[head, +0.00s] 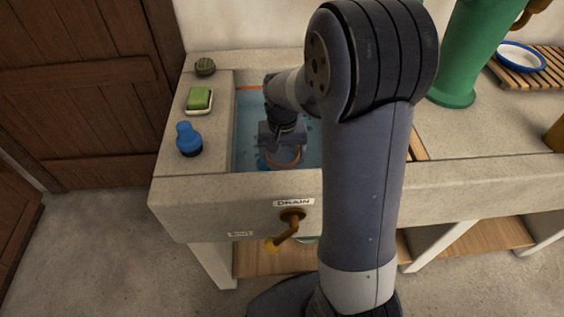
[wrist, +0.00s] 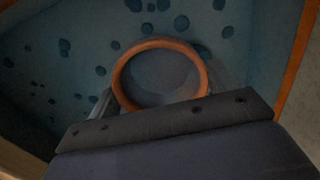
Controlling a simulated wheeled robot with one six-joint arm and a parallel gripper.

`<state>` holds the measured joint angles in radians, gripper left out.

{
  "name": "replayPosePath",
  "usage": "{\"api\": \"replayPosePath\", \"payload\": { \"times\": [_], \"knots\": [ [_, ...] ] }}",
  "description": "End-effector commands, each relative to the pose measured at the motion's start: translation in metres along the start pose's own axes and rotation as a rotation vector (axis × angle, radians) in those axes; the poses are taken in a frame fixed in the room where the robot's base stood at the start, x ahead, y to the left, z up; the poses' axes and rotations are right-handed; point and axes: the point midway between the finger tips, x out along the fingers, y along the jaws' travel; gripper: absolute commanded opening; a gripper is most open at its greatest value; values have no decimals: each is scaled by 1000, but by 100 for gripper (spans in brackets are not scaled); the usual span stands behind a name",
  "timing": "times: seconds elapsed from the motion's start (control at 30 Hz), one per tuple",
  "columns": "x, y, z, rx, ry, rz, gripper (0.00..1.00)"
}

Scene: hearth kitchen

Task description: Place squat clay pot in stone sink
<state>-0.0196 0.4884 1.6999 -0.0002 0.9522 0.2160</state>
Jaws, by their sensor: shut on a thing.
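The stone sink (head: 172,200) has a blue basin with dark spots inside; its basin floor also shows in the wrist view (wrist: 60,70). The squat clay pot (wrist: 159,43) shows as a round orange-brown rim with a dark inside. In the head view the pot (head: 289,156) is small and partly hidden by my gripper (head: 282,146). My gripper (wrist: 160,95) is shut on the pot and holds it inside the basin. I cannot tell whether the pot's base touches the basin floor.
On the sink's left ledge stand a blue bottle (head: 188,139), a green sponge on a dish (head: 199,99) and a dark round object (head: 205,67). A drain handle (head: 290,222) sticks out in front. A green column (head: 462,60) and a slatted rack (head: 530,72) stand at right.

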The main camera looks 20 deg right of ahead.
Motion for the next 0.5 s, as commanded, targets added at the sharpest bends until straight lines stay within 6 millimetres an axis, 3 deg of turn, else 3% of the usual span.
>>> {"api": "replayPosePath", "payload": {
  "times": [0.27,0.5],
  "knots": [
    [36,0,1,0,-3,1,54],
    [36,0,0,0,1,0,54]
  ]
}}
